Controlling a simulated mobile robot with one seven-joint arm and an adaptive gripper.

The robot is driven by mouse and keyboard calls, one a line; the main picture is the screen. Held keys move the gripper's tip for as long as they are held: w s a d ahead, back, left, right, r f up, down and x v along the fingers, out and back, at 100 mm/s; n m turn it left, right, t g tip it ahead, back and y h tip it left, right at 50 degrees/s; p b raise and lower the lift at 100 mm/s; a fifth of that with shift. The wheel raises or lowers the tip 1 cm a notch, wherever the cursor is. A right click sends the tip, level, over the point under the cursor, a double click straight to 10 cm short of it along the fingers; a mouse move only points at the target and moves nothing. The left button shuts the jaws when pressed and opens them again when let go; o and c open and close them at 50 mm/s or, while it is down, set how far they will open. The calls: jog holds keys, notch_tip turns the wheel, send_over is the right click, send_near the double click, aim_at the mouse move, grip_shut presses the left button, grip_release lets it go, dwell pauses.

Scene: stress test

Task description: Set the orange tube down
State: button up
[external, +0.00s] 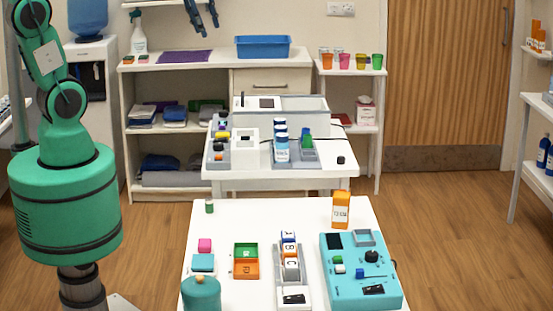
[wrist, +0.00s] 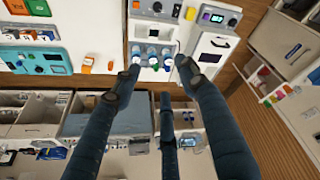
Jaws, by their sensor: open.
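My gripper (external: 206,22) shows at the top edge of the external view, high up and well away from the tube. In the wrist view my gripper (wrist: 158,68) has its dark fingers spread with nothing held between them. A small orange item (wrist: 87,66) lies left of the fingers in the wrist view; I cannot tell if it is the same tube.
A second table behind carries bottles and equipment. The front table's back middle is clear.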

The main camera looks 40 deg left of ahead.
jog(key=s+a+t, duration=0.1)
jog(key=s+a, duration=0.3)
jog(key=s, duration=0.4)
jog(key=s+a+m, duration=0.1)
jog(key=s+a, duration=0.4)
jog(key=s, duration=0.4)
jog(key=shift+a+f+t+y, duration=0.2)
jog(key=shift+a+t+y, duration=0.1)
jog(key=shift+t+y, duration=0.1)
notch_tip(320, 180, down, 3)
jog(key=b, duration=0.3)
